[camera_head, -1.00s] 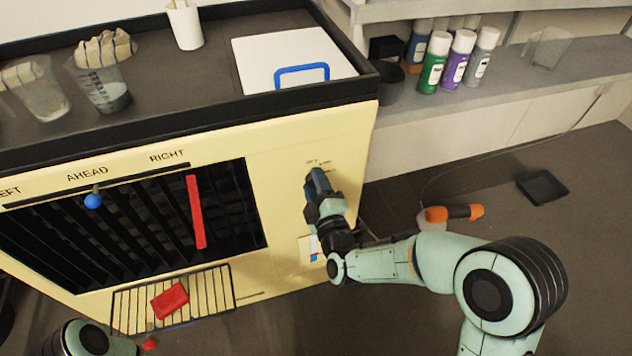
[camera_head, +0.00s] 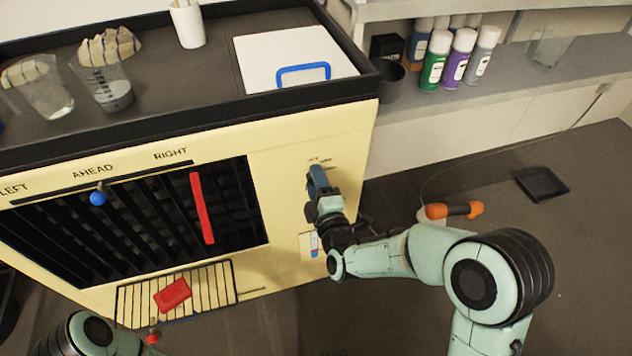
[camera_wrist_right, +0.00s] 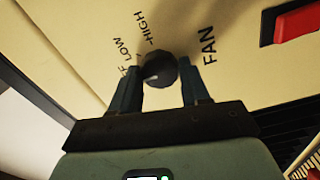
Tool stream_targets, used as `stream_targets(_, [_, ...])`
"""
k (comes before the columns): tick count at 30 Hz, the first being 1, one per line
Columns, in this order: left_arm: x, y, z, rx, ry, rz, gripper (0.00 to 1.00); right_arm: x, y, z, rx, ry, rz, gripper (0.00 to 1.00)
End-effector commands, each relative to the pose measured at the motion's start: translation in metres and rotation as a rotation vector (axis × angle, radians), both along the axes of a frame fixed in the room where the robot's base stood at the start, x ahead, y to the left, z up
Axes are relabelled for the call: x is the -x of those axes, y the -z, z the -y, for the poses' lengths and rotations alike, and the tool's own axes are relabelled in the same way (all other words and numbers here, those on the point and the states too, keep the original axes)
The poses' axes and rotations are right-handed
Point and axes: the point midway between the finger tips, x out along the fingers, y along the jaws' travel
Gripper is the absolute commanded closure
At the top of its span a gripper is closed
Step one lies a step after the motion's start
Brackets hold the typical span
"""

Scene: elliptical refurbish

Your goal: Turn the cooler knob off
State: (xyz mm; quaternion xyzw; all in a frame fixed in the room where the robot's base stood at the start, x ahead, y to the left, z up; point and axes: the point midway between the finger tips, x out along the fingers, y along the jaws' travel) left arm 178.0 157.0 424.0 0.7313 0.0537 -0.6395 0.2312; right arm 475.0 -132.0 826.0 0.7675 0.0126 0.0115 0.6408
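The cooler (camera_head: 270,175) is a cream box with a dark louvred grille. Its black round knob (camera_wrist_right: 160,70) shows in the right wrist view beside the printed words LOW, HIGH and FAN, with a partly covered word at the left. In the head view my right gripper (camera_head: 318,178) is at the cooler's front panel and hides the knob.
A red bar (camera_head: 202,208) and a blue ball-ended lever (camera_head: 98,198) are on the grille. A red block (camera_head: 173,295) lies on the slatted tray (camera_head: 218,290) below. An orange-handled tool (camera_head: 454,211) and a black tray (camera_head: 541,184) lie at right.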

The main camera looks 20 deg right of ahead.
Motion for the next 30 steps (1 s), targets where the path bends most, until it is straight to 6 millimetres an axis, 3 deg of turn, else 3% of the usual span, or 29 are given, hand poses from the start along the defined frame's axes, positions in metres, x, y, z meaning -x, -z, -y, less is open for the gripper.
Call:
stream_targets(1, [0.000, 0.000, 0.000, 0.000, 0.000, 0.000, 0.64, -0.001, -0.001, 0.001, 0.001, 0.002, 0.003, 0.37])
stream_targets(2, [0.000, 0.000, 0.000, 0.000, 0.000, 0.000, 0.64, 0.000, -0.001, 0.001, 0.000, 0.002, 0.003, 0.31])
stream_targets(14, [0.000, -0.001, 0.000, 0.000, 0.000, -0.001, 0.64, 0.007, 0.000, 0.000, -0.002, 0.000, -0.002, 0.31])
stream_targets(17, [0.002, -0.002, 0.001, 0.002, 0.001, -0.004, 0.64, 0.022, 0.000, 0.001, -0.002, 0.000, -0.002, 0.31])
stream_targets(25, [0.004, -0.005, 0.002, 0.006, 0.005, -0.011, 0.64, 0.086, -0.001, 0.003, -0.001, -0.001, -0.001, 0.31])
stream_targets(30, [0.037, -0.041, 0.017, 0.046, 0.040, -0.098, 0.64, 0.092, -0.005, 0.003, 0.005, 0.003, -0.004, 0.31])
